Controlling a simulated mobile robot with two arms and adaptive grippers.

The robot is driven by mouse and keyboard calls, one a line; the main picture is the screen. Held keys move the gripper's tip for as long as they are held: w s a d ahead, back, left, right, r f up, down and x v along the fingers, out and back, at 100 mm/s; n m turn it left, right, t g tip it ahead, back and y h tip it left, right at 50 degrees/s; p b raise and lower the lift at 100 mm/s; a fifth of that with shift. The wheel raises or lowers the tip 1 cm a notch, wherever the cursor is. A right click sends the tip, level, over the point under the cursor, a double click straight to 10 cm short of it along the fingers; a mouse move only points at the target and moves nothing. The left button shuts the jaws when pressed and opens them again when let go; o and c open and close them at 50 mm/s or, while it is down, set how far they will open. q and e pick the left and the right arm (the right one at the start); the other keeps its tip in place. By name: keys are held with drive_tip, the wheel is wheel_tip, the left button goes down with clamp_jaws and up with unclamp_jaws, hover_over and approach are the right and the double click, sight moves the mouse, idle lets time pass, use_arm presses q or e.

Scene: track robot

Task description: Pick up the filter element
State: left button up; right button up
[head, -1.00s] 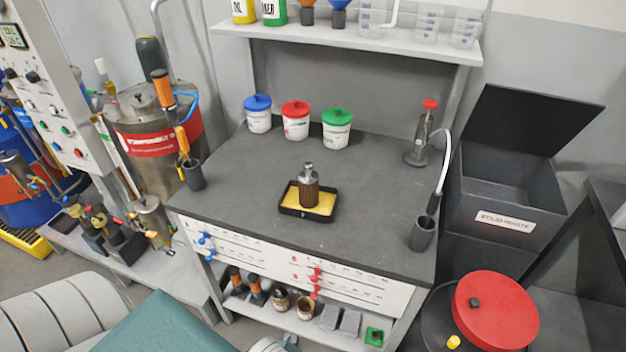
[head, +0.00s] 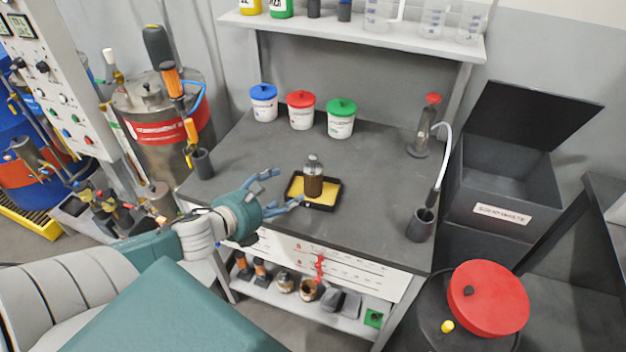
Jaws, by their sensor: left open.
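The filter element (head: 313,184) is a brown cylinder with a grey metal top. It stands upright on the yellow pad of a small black tray (head: 292,190) on the dark bench top. My left gripper (head: 288,188) comes in from the left, with its blue-grey fingers spread open and empty. It is just left of the tray, its fingers pointing toward the filter element and apart from it. The nearer fingertip is close to the tray's front left edge. My right gripper is not in view.
Three lidded tubs, blue (head: 264,103), red (head: 301,111) and green (head: 341,119), stand behind the tray. A red-topped dispenser (head: 424,130) and a dark cup (head: 420,226) are on the right. Another dark cup (head: 202,163) is at the left. The bench right of the tray is clear.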

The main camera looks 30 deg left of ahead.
sight(305, 178)
use_arm(q)
drive_tip(key=w, duration=0.2)
drive_tip(key=w+m, duration=0.1)
drive_tip(key=w, duration=0.1)
drive_tip(key=w+f+m, duration=0.1)
drive_tip(key=shift+w+d+h, duration=0.2)
drive_tip(key=shift+w+h, duration=0.2)
drive_tip(key=shift+p+x, duration=1.1)
drive_tip(key=shift+x, duration=1.3)
drive_tip(key=shift+w+f, duration=0.2)
drive_tip(key=shift+w, duration=0.1)
drive_tip(key=shift+s, duration=0.1)
drive_tip(key=c, duration=1)
drive_tip(key=shift+r, duration=0.1)
drive_tip(key=shift+c, duration=0.2)
